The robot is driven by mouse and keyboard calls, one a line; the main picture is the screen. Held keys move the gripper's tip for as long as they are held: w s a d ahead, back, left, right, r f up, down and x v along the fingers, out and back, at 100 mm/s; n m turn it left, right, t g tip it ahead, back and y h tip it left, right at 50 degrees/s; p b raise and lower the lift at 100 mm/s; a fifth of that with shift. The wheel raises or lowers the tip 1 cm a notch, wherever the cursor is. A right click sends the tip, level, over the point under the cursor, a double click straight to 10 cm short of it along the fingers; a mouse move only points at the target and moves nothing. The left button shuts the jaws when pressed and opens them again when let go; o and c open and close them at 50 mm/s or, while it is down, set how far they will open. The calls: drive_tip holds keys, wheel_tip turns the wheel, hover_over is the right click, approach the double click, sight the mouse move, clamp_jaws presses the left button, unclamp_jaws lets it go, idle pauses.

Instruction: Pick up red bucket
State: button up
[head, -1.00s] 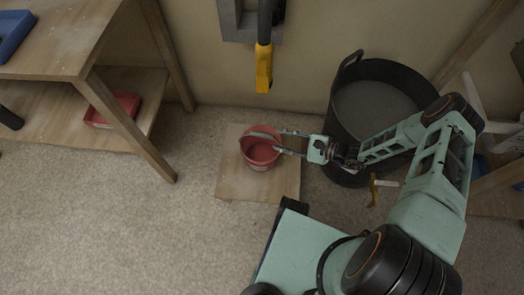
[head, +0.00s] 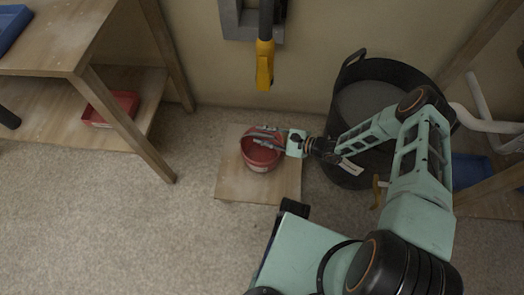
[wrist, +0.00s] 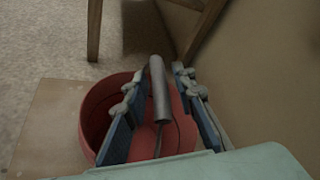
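The red bucket (head: 262,159) stands upright on a low wooden board or stool in the head view. In the wrist view the bucket (wrist: 97,107) lies below my gripper, with its opening facing the camera. Its grey cylindrical handle grip (wrist: 159,92) is raised and sits between my fingers. My gripper (head: 262,138) is over the bucket's opening in the head view. In the wrist view my gripper (wrist: 157,88) is open, with a finger on each side of the grip and visible gaps between. My palm hides the near part of the bucket.
The wooden platform (head: 232,186) under the bucket has bare space in front. A large black tub (head: 345,165) stands close on the right. A wooden workbench (head: 60,60) with a red tray (head: 112,108) is on the left. A yellow-handled tool (head: 264,66) hangs on the wall behind.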

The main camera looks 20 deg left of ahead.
clamp_jaws()
drive_tip(key=shift+r, duration=0.1)
